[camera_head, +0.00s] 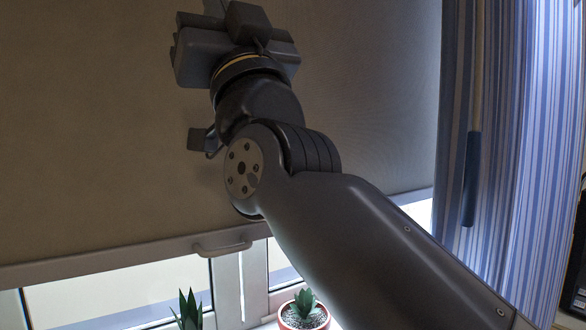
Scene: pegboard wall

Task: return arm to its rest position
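My arm reaches up from the lower right of the head view. My gripper (228,48) is at the upper left, in front of the blind. Its wide dark body faces away from the camera and hides most of the fingers, so I cannot tell whether it is open or shut. No held object shows.
A beige blind (370,95) covers most of the window, with a handle (222,247) on its bottom rail. Two potted plants (304,312) stand below by the window. A striped curtain (540,130) and a dark-gripped rod (472,180) hang at the right.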

